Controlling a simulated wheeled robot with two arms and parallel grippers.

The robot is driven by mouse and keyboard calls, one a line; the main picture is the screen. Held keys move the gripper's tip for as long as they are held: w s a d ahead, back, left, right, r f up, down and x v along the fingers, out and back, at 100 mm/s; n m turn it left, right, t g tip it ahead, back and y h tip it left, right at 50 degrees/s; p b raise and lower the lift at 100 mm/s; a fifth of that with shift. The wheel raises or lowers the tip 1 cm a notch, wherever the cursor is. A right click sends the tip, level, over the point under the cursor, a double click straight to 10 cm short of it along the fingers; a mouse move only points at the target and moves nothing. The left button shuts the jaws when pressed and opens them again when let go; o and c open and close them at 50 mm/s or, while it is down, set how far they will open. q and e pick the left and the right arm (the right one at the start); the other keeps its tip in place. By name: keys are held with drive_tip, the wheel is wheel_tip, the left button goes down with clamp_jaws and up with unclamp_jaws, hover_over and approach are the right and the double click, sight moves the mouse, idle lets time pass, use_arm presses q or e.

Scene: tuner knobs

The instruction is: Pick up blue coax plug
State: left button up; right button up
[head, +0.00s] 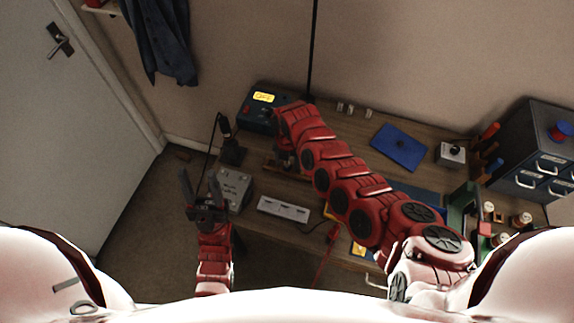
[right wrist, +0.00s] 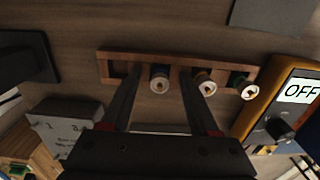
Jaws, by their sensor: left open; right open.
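In the right wrist view a wooden rack (right wrist: 112,55) holds short plugs with pale round ends: a left plug (right wrist: 160,80), a middle plug (right wrist: 206,84) with a brownish body and a right plug (right wrist: 249,91) with a dark greenish body. I cannot make out which plug is blue. My right gripper (right wrist: 159,72) is open over the rack, its fingers either side of the left plug. The right finger lies between the left and middle plugs; contact cannot be told. In the head view my right arm mostly hides this gripper and the rack. My left gripper (head: 202,188) is open and empty at the table's left side.
An orange meter (right wrist: 268,97) reading OFF stands right of the rack. A grey metal box (right wrist: 65,130) lies left of it, near my left gripper. A white strip (head: 283,209), blue tray (head: 399,147), dark blue box (head: 258,113) and drawer cabinet (head: 540,150) are also on the table.

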clamp_jaws()
drive_tip(key=shift+r, duration=0.1)
idle(0.4)
